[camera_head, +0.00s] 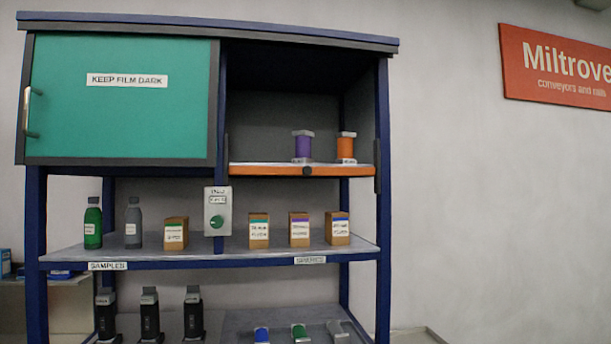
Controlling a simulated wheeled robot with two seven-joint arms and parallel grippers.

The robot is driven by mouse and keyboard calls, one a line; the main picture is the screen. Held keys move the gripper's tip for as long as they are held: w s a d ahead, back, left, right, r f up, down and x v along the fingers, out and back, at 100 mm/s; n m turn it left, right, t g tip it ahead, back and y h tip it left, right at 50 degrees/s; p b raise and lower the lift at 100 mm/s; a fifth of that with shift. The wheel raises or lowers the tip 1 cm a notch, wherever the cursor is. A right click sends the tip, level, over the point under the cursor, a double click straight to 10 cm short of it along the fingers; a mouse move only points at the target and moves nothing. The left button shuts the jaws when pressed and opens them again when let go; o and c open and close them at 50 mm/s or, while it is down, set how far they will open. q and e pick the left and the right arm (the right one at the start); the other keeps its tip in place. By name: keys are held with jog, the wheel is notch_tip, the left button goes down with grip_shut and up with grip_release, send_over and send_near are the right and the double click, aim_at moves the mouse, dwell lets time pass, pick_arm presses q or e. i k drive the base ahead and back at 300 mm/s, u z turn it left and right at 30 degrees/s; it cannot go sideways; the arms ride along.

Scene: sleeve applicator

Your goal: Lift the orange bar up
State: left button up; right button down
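The orange bar (275,170) runs level along the front edge of a small shelf in the right bay of the rack, below a dark open compartment. A dark round knob (307,171) sits on its front, a little right of the bar's middle. A purple spool (302,147) and an orange spool (346,147) stand upright on the shelf just behind the bar. Neither of my grippers shows in the head view.
A closed teal door (120,110) with a handle at its left covers the left bay. A grey control box (217,211) hangs below and left of the bar. Bottles and small boxes stand on the middle shelf (240,260).

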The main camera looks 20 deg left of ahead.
aim_at(234, 170)
jog(key=z, duration=0.95)
jog(key=i, duration=0.4)
jog(key=u, duration=0.85)
